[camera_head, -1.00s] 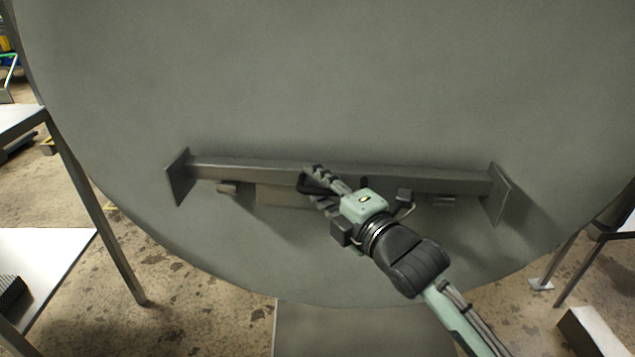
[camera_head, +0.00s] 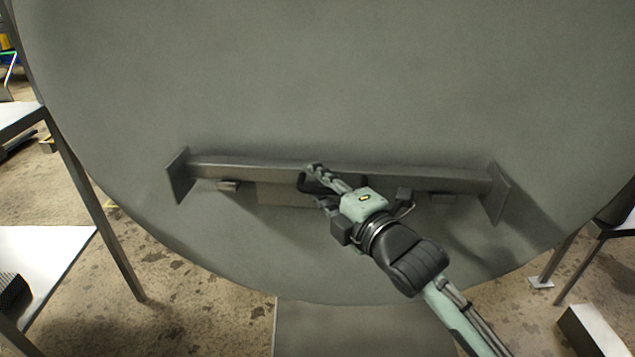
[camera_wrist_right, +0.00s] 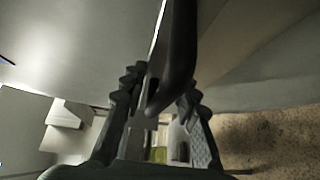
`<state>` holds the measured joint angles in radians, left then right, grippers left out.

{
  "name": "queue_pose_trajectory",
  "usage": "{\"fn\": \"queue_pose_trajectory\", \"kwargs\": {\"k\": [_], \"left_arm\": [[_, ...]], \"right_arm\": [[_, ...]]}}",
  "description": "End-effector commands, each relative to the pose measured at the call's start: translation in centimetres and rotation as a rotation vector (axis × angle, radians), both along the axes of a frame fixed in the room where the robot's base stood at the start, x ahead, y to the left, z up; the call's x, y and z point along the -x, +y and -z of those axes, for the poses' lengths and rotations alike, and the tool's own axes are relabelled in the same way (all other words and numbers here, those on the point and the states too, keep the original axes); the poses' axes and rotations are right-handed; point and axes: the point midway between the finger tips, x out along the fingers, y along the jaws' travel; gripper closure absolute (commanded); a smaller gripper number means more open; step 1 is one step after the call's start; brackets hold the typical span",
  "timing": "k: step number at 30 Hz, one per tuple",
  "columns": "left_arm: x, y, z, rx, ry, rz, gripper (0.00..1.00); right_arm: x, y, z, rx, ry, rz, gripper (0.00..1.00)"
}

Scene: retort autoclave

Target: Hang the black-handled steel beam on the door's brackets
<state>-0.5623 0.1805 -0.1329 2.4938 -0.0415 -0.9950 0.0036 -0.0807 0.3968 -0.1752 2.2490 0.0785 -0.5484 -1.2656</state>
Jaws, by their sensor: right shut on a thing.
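The steel beam (camera_head: 240,169) lies roughly level across the lower part of the big grey door (camera_head: 320,80), with a square plate at each end. Its black handle (camera_head: 303,183) sticks out near the middle. My right gripper (camera_head: 322,185) is shut on that handle; in the right wrist view the dark handle (camera_wrist_right: 178,60) runs between the fingers. Two small brackets, a left one (camera_head: 228,186) and a right one (camera_head: 443,199), show just under the beam. I cannot tell whether the beam rests on them. My left gripper is not in view.
A table with a white lower shelf (camera_head: 50,262) stands at the left. Table legs (camera_head: 568,262) and a box (camera_head: 590,333) are at the lower right. A grey panel (camera_head: 360,328) is below the door. The door face above the beam is clear.

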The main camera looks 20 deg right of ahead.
Motion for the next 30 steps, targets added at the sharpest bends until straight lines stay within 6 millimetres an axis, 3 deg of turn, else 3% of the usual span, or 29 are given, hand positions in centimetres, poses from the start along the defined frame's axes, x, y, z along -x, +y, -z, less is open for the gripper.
{"fn": "queue_pose_trajectory", "kwargs": {"k": [30], "left_arm": [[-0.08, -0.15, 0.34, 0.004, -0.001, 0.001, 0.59]], "right_arm": [[0.0, 0.0, 0.4, 0.001, -0.014, -0.001, 1.0]]}}
